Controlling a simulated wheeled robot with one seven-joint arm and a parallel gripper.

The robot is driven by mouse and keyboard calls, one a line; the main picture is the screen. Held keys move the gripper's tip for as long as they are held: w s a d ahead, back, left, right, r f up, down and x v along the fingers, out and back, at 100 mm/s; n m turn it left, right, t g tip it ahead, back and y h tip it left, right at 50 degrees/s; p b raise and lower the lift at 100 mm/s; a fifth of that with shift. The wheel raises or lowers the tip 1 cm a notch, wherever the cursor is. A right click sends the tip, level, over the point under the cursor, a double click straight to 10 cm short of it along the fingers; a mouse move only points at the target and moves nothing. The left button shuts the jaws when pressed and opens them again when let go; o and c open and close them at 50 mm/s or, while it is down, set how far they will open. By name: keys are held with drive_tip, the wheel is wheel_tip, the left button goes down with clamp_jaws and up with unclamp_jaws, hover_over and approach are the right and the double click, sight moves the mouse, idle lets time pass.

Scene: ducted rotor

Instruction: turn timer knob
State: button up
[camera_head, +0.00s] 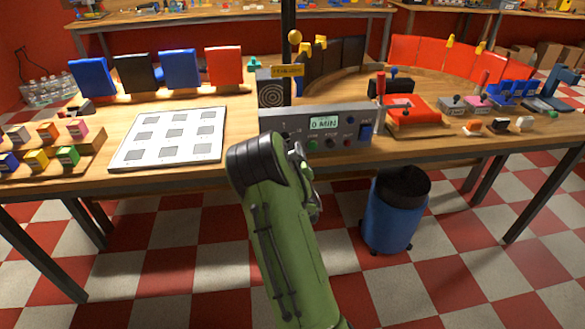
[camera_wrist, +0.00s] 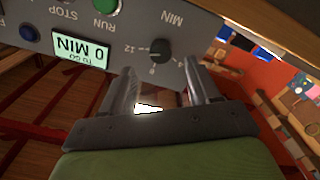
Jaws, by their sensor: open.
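The timer knob (camera_wrist: 160,49) is a small black dial on a grey control panel, with numbers around it and the label MIN. In the wrist view it sits just beyond and between my gripper's fingertips. My gripper (camera_wrist: 160,82) is open and empty, with its two fingers apart. The grey panel (camera_head: 349,141) stands at the table's front edge in the head view, and its lit display (camera_head: 324,123) reads 0 MIN. My arm hides the panel's left part and the knob in the head view. Whether the fingers touch the knob or panel I cannot tell.
A white board with grey squares (camera_head: 168,157) lies on the wooden table left of the panel. A red box (camera_head: 414,112) and small levers stand to the right. A blue bin (camera_head: 391,226) is on the checkered floor under the table. A dark post (camera_head: 288,45) rises behind the panel.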

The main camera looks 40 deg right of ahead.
drive_tip(key=p+v, duration=0.3)
drive_tip(key=v, duration=0.6)
drive_tip(key=shift+s+a, duration=0.2)
drive_tip(key=shift+a, duration=0.1)
